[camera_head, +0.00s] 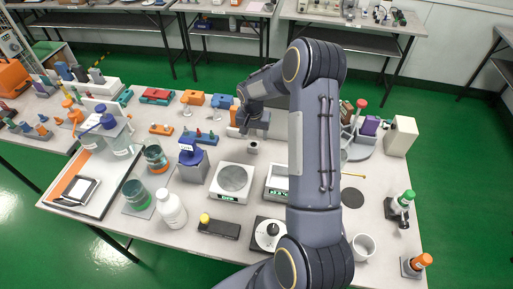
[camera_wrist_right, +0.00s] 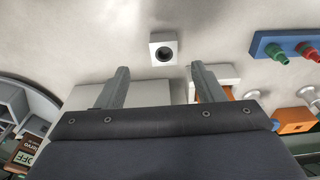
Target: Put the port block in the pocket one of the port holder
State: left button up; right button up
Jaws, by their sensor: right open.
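A small light grey block with a dark round hole, which looks like the port block (camera_head: 253,147), stands on the table at mid-picture. In the right wrist view the block (camera_wrist_right: 163,48) lies just past my fingertips, apart from them and roughly centred between them. My right gripper (camera_wrist_right: 157,75) is open and empty; in the head view the gripper (camera_head: 254,130) is just behind the block, partly hidden by my arm. A pale flat-topped body (camera_wrist_right: 140,95) shows behind the fingers; I cannot tell whether it is the port holder. My left gripper is not in view.
A blue rack with green and red plugs (camera_head: 201,137) stands left of the block; it also shows in the wrist view (camera_wrist_right: 290,48). A balance (camera_head: 231,183) and a blue-topped device (camera_head: 192,160) stand nearer me. A cream box (camera_head: 401,136) is at right.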

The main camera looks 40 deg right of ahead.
aim_at(254, 143)
notch_tip(254, 143, down, 2)
jog(key=shift+w+f+b, duration=0.15)
jog(key=shift+b, duration=0.35)
jog(key=f, duration=0.1)
jog(key=f+b, duration=0.1)
jog(key=f, duration=0.1)
jog(key=w+f, duration=0.1)
jog(key=f, duration=0.1)
jog(key=shift+d+f+b, duration=0.25)
jog(key=shift+d+b, duration=0.15)
jog(key=shift+c, duration=0.4)
jog(key=shift+r, duration=0.1)
jog(key=c, duration=1.1)
